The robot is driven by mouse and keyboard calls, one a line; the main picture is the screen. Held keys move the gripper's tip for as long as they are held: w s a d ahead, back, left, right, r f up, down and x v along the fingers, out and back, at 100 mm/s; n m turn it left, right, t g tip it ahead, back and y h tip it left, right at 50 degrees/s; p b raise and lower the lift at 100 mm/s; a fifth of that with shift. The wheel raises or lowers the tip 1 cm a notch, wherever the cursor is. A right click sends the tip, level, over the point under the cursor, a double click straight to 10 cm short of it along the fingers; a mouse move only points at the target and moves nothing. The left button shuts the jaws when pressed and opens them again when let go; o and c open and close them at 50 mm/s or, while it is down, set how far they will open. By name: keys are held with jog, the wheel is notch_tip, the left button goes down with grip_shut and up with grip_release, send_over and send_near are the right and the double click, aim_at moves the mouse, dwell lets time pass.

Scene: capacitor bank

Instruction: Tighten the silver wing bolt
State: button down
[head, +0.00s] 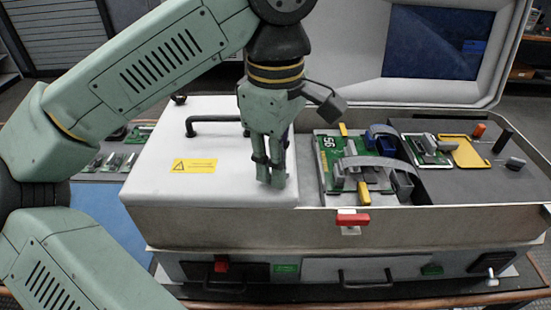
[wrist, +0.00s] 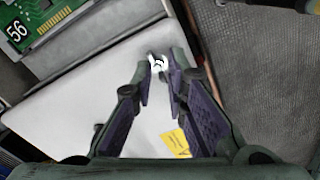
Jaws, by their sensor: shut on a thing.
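The silver wing bolt (wrist: 158,63) shows in the wrist view as a small bright piece on the white cover (wrist: 75,105), right at my fingertips. My gripper (wrist: 162,72) points down at the cover, with its purple-padded fingers closed on the bolt. In the head view my gripper (head: 270,180) is over the right part of the white cover (head: 240,187), and the fingers hide the bolt. How far the bolt is screwed in cannot be told.
A black handle (head: 217,122) stands on the cover, left of my gripper. A green circuit board marked 56 (head: 328,160) with grey cables lies in the open case to the right. A red latch (head: 352,219) is on the front rim. The raised lid (head: 365,60) stands behind.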

jog(key=shift+d+m, duration=0.1)
jog(key=shift+m, duration=0.3)
jog(key=c, duration=1.7)
grip_release()
jog(key=shift+d+f, duration=0.1)
jog(key=shift+o, duration=0.2)
notch_tip(320, 180, up, 12)
